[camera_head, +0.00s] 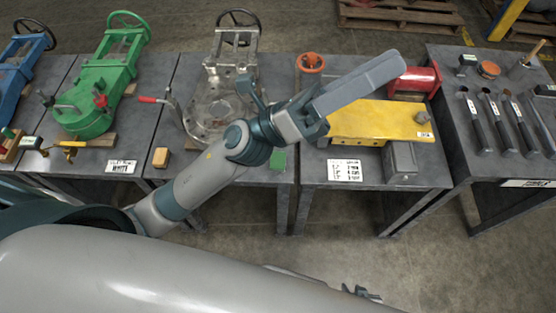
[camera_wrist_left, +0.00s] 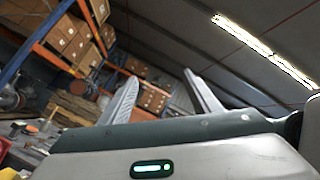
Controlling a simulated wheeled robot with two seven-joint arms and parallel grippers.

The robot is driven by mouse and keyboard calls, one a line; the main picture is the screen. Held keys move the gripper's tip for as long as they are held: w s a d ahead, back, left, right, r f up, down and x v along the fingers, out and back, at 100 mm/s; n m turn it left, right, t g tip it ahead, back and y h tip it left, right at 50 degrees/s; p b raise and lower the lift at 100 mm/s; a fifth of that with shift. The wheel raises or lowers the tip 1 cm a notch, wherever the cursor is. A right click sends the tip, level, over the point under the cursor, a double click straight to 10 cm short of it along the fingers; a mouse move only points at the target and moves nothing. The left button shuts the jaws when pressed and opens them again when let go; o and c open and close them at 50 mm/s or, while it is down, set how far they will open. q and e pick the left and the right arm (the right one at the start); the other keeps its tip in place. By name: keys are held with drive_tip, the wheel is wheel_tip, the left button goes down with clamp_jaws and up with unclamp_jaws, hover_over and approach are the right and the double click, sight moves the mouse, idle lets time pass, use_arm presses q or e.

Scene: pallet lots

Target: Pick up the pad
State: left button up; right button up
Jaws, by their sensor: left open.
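A small green pad (camera_head: 278,160) lies near the front edge of the table, below my left wrist. I cannot tell whether it or the small tan-yellow block (camera_head: 161,157) on the table to its left is the pad. My left gripper (camera_head: 360,86) is raised over the tables, to the right of and above both. It is open and empty; its two spread fingers (camera_wrist_left: 165,95) show against the ceiling in the left wrist view. A small part of what looks like my right gripper (camera_head: 362,292) shows at the bottom, mostly hidden behind my arm; its jaws are unclear.
Valves stand on the tables: blue (camera_head: 22,55), green (camera_head: 105,85) and bare metal (camera_head: 215,100). A yellow plate (camera_head: 375,122), a red part (camera_head: 415,82) and a grey block (camera_head: 400,163) are at right. Brushes (camera_head: 493,120) lie further right. The floor in front is clear.

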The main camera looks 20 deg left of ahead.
use_arm(q)
drive_tip(key=s+d+f+m+g, duration=0.3)
drive_tip(key=s+d+m+g, duration=0.35)
drive_tip(key=m+g, duration=0.6)
drive_tip(key=m+t+y+p, duration=0.2)
drive_tip(key=m+t+y, duration=0.2)
drive_tip(key=m+y, duration=1.6)
hover_over(278, 164)
wheel_tip(278, 164, down, 37)
drive_tip(key=n+y, duration=0.1)
drive_tip(key=n, duration=0.1)
drive_tip(key=n+y, duration=0.1)
drive_tip(key=y, duration=0.1)
drive_tip(key=shift+a+r+n+g+y, duration=0.1)
drive_tip(key=shift+r+n+g+y, duration=0.15)
drive_tip(key=shift+n+y, duration=0.1)
use_arm(e)
drive_tip(key=shift+w+a+r+t+y, duration=0.3)
drive_tip(key=shift+w+a+r+t, duration=0.55)
drive_tip(key=shift+w, duration=0.15)
use_arm(q)
drive_tip(key=shift+f, duration=0.1)
